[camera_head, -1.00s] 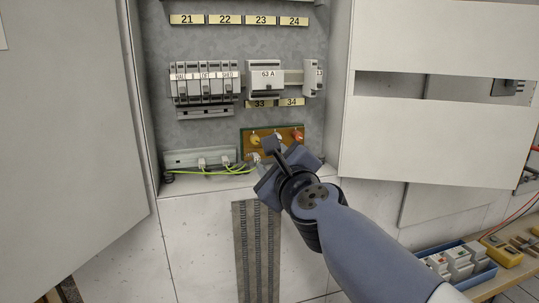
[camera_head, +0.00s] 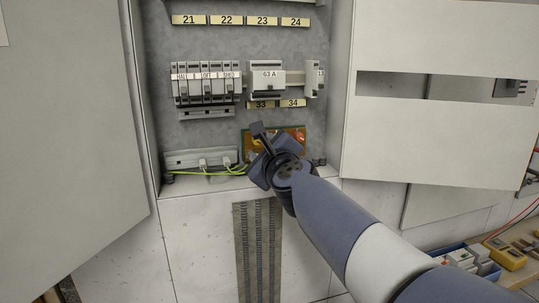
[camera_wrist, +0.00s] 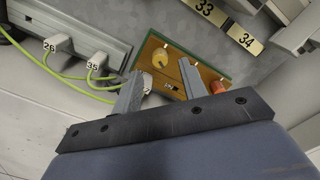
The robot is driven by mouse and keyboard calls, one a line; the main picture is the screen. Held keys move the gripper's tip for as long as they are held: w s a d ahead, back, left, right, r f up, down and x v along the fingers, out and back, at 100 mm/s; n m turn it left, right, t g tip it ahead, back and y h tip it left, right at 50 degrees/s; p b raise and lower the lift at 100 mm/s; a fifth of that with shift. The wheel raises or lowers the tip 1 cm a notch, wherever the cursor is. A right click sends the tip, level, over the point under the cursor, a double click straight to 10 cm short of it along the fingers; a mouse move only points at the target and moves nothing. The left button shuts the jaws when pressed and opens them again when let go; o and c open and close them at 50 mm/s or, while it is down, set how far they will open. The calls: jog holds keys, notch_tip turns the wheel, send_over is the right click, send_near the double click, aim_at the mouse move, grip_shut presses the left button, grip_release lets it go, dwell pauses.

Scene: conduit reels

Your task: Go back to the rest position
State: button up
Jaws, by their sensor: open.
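My gripper (camera_head: 262,150) is in front of the lower part of the open cabinet, before a small wooden board (camera_head: 299,134). In the wrist view my gripper (camera_wrist: 158,80) shows two grey fingers spread apart. No object shows held between them. The board (camera_wrist: 214,76) lies beyond the fingertips and carries a yellow knob (camera_wrist: 160,57) and an orange-red knob (camera_wrist: 219,88). In the head view my arm and gripper hide much of the board.
A terminal strip (camera_head: 187,159) with yellow-green wires (camera_head: 212,173) is left of the gripper. Breakers (camera_head: 206,83) and a 63 A module (camera_head: 266,76) sit above. Open doors (camera_head: 70,110) (camera_head: 440,125) flank the cabinet. A blue tray (camera_head: 488,271) stands at lower right.

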jog(key=shift+x, duration=1.35)
jog(key=shift+s, duration=0.1)
